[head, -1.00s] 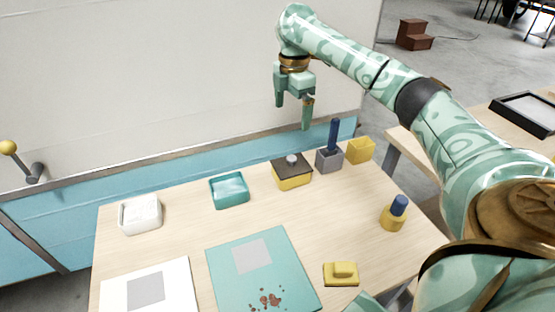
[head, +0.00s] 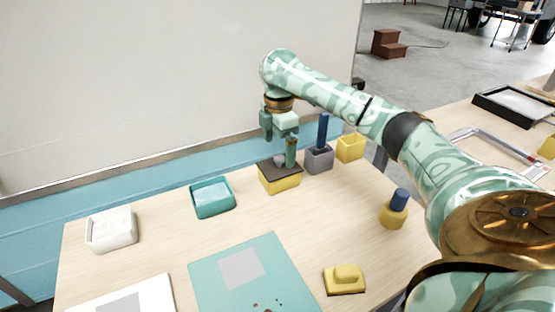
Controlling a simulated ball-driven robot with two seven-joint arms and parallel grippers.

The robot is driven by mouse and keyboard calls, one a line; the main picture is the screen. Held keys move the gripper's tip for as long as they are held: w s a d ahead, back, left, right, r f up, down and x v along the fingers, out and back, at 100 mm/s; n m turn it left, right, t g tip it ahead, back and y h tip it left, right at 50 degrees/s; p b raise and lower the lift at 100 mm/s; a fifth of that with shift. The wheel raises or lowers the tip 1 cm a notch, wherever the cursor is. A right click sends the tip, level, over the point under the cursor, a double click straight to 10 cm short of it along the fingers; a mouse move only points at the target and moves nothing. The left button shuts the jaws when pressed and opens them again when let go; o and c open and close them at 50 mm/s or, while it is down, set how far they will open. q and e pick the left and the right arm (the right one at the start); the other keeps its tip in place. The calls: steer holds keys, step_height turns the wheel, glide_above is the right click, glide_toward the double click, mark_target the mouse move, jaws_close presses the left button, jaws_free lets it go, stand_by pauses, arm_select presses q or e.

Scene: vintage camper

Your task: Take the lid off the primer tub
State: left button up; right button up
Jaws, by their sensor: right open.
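The primer tub (head: 282,183) is a yellow box toward the back of the wooden table. Its dark brown lid (head: 268,171) is on top, with a round grey knob (head: 280,161) in the middle. My right gripper (head: 279,153) points down over the lid, open, with its fingers at about the knob. One finger shows to the right of the knob and partly overlaps the lid in the picture. I cannot tell whether the fingers touch the knob. My left gripper is not in view.
A grey holder (head: 319,160) with a blue-handled tool (head: 323,130) stands close right of the tub, beside a yellow box (head: 350,148). A teal tray (head: 213,197) is to its left. A yellow cup (head: 392,215) and yellow block (head: 344,281) stand nearer.

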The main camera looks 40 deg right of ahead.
mark_target(279, 157)
step_height(279, 157, down, 5)
steer(key=b, duration=0.3)
steer(key=shift+d+r, duration=0.1)
steer(key=shift+r, duration=0.15)
steer(key=shift+c, duration=0.7)
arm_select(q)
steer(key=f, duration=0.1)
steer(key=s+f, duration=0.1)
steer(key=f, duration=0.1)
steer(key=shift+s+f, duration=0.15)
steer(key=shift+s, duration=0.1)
arm_select(e)
steer(key=c, duration=0.8)
